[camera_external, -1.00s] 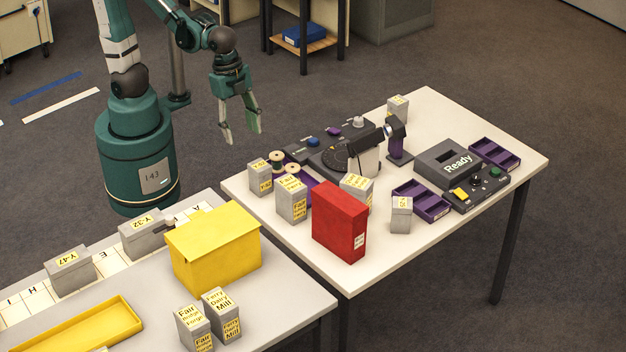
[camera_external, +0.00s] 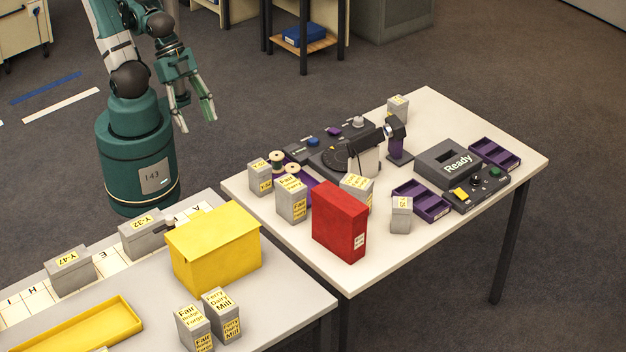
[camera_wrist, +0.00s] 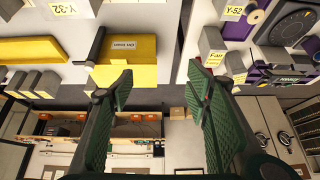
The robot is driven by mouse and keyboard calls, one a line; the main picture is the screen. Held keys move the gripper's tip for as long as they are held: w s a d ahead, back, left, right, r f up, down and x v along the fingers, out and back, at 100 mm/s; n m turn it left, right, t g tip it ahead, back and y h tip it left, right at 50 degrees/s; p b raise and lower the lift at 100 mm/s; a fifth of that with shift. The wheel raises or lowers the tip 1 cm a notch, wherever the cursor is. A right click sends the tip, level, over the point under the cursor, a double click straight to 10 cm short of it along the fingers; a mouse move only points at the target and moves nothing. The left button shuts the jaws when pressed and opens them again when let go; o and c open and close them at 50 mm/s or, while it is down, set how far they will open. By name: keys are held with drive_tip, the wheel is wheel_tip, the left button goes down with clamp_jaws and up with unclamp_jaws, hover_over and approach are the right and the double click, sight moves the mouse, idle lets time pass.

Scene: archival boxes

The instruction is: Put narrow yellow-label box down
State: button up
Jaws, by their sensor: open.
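Several grey boxes with yellow labels are in view, and I cannot tell which one the task means. On the right table stand a slim box (camera_external: 260,180), a "Fair" box (camera_external: 291,206), a box partly hidden behind the red box (camera_external: 358,190), a small box (camera_external: 401,217) and a back box (camera_external: 397,110). On the left table are the Y-47 box (camera_external: 70,273), the Y-32 box (camera_external: 143,241), the "Fair Hedge Forge" box (camera_external: 194,330) and the "Ferry Dairy Mill" box (camera_external: 225,318). My gripper (camera_external: 198,123) is open and empty, apart from both tables; it also shows empty in the wrist view (camera_wrist: 160,72).
A red box (camera_external: 338,222) stands at the right table's front edge. A yellow bin (camera_external: 215,250) and a yellow tray (camera_external: 75,332) are on the left table. Purple trays (camera_external: 421,202) and a "Ready" device (camera_external: 447,163) occupy the right side. The right table's front right is bare.

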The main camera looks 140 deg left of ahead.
drive_tip(key=shift+s+d+r+t, duration=0.2)
drive_tip(key=shift+s+d+r, duration=0.05)
drive_tip(key=shift+d, duration=0.3)
drive_tip(key=shift+s+d+r+t, duration=0.2)
drive_tip(key=shift+s+d+r, duration=0.05)
drive_tip(key=shift+d, duration=0.25)
idle(0.7)
